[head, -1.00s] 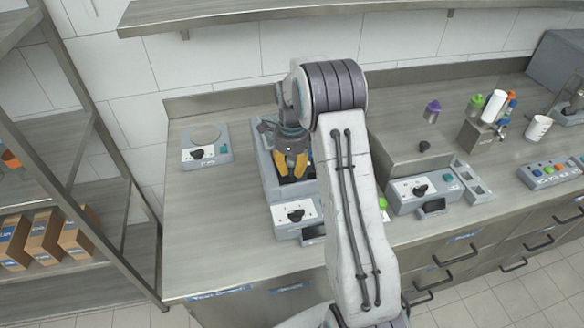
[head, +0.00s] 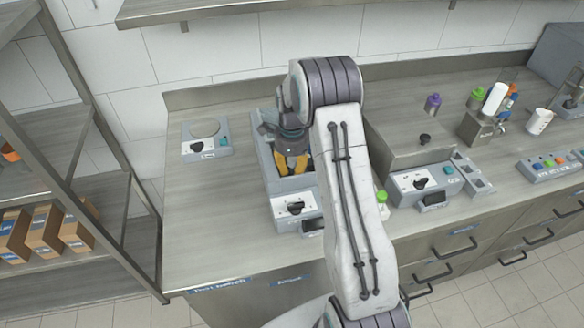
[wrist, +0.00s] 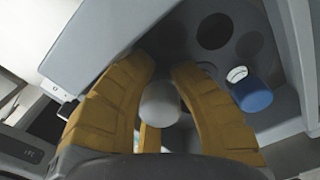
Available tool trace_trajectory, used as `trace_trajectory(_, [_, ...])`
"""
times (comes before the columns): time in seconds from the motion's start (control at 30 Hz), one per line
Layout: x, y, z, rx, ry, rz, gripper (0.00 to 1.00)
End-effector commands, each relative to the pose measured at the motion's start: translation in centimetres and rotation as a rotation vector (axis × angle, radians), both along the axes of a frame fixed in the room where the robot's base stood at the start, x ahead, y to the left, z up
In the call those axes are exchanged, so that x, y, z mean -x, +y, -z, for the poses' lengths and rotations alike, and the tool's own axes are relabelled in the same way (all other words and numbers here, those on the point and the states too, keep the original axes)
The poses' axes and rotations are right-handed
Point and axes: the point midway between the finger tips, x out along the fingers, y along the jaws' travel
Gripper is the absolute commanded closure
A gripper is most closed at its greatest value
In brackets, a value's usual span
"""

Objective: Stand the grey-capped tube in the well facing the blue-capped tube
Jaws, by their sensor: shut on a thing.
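My gripper (head: 291,165), with yellow-orange fingers, reaches down into the open grey machine (head: 267,170) on the left part of the bench. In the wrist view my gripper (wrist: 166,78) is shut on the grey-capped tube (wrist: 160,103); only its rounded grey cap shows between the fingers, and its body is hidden. The blue-capped tube (wrist: 252,93) stands in the grey round holder to the right of my fingers. Dark empty wells (wrist: 214,31) show above it in that view. Whether the held tube's lower end is inside a well cannot be told.
A grey unit with a round plate (head: 204,140) stands left of the machine. Another grey unit with a black knob (head: 424,185) stands to the right, with a green-capped bottle (head: 382,204) near it. Bottles, a white cup (head: 540,121) and a button box (head: 553,173) lie farther right.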

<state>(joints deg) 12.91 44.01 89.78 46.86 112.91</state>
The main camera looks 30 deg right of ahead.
Motion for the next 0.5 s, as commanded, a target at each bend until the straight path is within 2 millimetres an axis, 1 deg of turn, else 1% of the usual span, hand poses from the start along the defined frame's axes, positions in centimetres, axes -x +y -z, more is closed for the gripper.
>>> trace_trajectory(0.13, [0.00,0.00,0.14,0.000,0.000,0.000,1.00])
trace_trajectory(0.17, [0.00,0.00,0.15,0.000,0.000,0.000,0.78])
trace_trajectory(0.23, [0.01,0.01,0.14,0.000,0.000,0.000,0.72])
trace_trajectory(0.5, [0.00,0.02,0.05,0.000,0.000,-0.001,0.72])
